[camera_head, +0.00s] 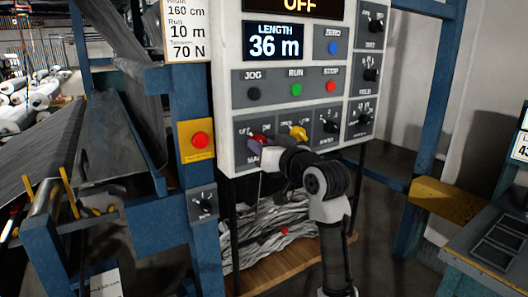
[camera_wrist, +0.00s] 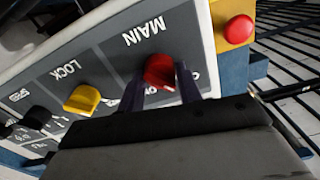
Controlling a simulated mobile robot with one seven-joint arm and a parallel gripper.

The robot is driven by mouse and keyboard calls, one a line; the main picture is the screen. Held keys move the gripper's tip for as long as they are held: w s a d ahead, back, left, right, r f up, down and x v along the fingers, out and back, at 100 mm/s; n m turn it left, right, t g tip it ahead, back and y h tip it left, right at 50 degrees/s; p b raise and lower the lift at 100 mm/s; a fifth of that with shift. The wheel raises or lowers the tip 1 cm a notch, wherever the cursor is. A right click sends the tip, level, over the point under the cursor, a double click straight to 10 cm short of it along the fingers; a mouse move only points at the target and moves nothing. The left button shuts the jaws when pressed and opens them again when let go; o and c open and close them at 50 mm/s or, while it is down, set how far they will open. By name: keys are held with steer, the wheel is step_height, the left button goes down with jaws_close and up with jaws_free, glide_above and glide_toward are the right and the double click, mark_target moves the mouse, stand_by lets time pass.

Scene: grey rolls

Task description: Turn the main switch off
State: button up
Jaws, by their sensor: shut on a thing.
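The main switch is a red knob on the white control panel's lower left, at the label MAIN in the wrist view (camera_wrist: 160,72). It also shows in the head view (camera_head: 259,138), partly covered by my gripper. My gripper (camera_wrist: 160,88) is shut on the red knob, with one dark finger on each side of it.
The yellow LOCK knob (camera_head: 298,132) sits right beside the main switch, with black knobs (camera_head: 330,126) further right. A red button on a yellow plate (camera_head: 200,140) is on the blue post to the left. JOG, RUN and STOP buttons (camera_head: 296,89) are above.

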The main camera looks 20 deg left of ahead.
steer(key=shift+n+b, duration=0.35)
steer(key=shift+n, duration=0.45)
steer(key=o, duration=1)
steer(key=b+v, duration=0.3)
steer(key=v, duration=1.1)
steer(key=shift+a, duration=0.1)
